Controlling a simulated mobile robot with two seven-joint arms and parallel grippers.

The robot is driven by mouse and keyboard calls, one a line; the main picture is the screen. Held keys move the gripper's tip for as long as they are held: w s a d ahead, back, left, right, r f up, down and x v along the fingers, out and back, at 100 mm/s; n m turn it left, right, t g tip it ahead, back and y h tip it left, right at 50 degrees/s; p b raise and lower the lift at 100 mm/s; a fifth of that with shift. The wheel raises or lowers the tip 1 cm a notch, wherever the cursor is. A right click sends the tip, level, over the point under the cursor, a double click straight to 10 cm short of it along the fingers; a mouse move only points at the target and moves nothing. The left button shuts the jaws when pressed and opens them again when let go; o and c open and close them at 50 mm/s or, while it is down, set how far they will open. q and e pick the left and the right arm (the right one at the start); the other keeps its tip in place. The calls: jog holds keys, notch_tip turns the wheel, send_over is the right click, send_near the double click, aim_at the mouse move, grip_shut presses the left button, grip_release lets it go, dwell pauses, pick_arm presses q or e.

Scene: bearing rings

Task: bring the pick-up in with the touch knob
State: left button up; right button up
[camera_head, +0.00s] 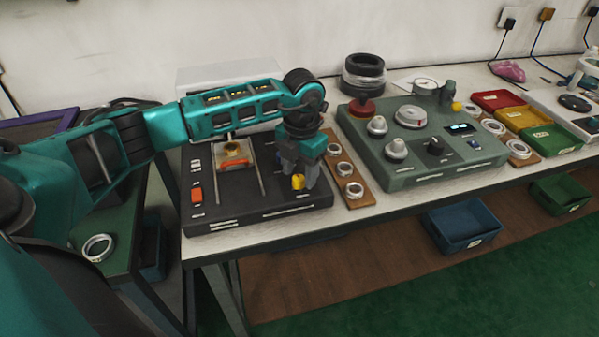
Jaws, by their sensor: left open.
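My left gripper (301,178) points down over the right side of a black instrument box (240,209). Its fingers are open, with a small yellow knob (298,182) at their tips; I cannot tell whether they touch it. Which part is the touch knob is not marked legibly. On the box, an orange and yellow fixture (234,155) sits between two pale rails, partly under my arm. An orange switch (196,195) is on the box's left. I cannot make out the pick-up for certain. My right gripper is not in view.
A wooden strip with rings (359,202) lies between the instruments. Red (498,98), yellow and green trays stand farther right. A blue bin (462,249) is below.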

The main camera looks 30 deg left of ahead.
pick_arm(q)
jog(key=shift+f, duration=0.5)
grip_shut()
